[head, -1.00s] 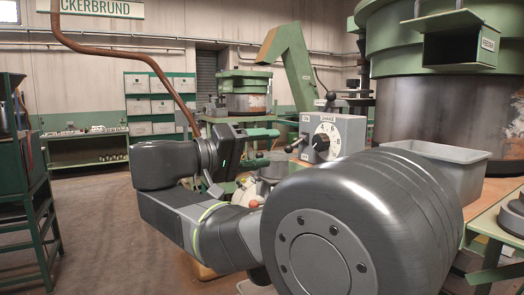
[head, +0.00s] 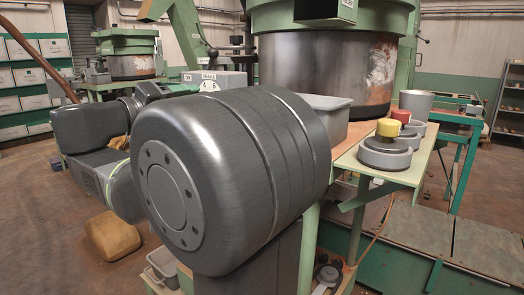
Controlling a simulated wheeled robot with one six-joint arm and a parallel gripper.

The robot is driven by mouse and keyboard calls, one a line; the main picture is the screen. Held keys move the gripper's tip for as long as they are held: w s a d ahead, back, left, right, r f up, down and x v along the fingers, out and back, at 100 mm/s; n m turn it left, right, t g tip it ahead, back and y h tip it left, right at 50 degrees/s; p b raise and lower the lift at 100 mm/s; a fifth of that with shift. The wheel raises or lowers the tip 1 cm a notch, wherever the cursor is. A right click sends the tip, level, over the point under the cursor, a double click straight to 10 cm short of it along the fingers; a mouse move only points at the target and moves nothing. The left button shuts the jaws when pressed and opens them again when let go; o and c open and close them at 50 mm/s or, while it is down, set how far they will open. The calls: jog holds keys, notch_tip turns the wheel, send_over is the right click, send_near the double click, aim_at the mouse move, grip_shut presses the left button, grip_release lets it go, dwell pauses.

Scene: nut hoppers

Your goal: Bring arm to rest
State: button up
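My arm fills the left and middle of the head view, with a large dark grey joint nearest the camera. The forearm lies folded back to the left behind that joint. Only a dark part of my gripper (head: 152,92) shows beyond the arm. Its fingers are mostly hidden behind the large joint, so I cannot tell whether they are open or shut or hold anything.
A grey bin (head: 326,108) stands on the green bench before a large hopper (head: 322,68). A grey control box (head: 236,80) is partly hidden by my arm. Round weights (head: 384,154) sit on the bench's right end. A tan sack-like lump (head: 112,237) lies low at left.

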jog(key=shift+x, duration=1.9)
jog(key=shift+s, duration=0.1)
jog(key=b+v, duration=0.1)
jog(key=v, duration=1.3)
jog(key=w+d+m+p, duration=0.2)
jog(key=w+d+m, duration=0.4)
jog(key=w+m, duration=0.2)
jog(key=shift+w+d+m, duration=0.2)
jog(key=shift+w+m, duration=0.1)
jog(key=shift+m, duration=0.6)
jog(key=shift+f, duration=0.15)
